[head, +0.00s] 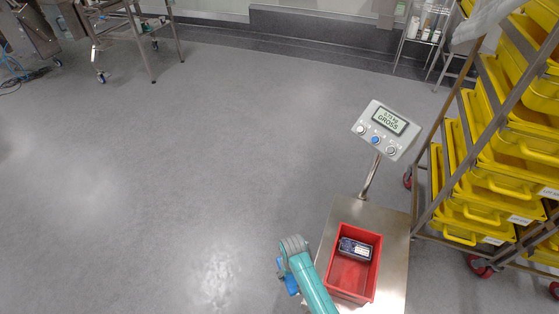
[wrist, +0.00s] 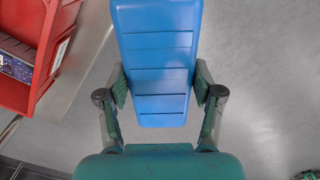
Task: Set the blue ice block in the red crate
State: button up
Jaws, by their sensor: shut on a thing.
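The blue ice block (wrist: 158,65) is a ridged blue slab between the fingers of my gripper (wrist: 160,88) in the wrist view. Both fingers press on its long sides. In the head view a small part of the ice block (head: 291,286) shows to the left of my arm, beyond the left side of the scale. The red crate (head: 375,272) stands on the scale platform, to the right of my arm. Its edge also shows at the left of the wrist view (wrist: 42,75). A dark box with a label (head: 354,249) lies inside the crate, towards its far end.
The crate stands on a steel scale platform (head: 395,240) with a display (head: 388,130) reading "GROSS" on a post behind it. A rack of yellow trays (head: 480,190) stands close on the right. The floor (head: 170,170) to the left is clear.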

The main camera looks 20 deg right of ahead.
aim_at(345, 285)
jog(key=i+j+z, duration=0.3)
jog(key=z, duration=0.15)
jog(key=i+j+z, duration=0.2)
jog(key=j+z, duration=0.15)
jog(key=z, duration=0.15)
jog(key=i+j+z, duration=0.15)
jog(key=j+z, duration=0.3)
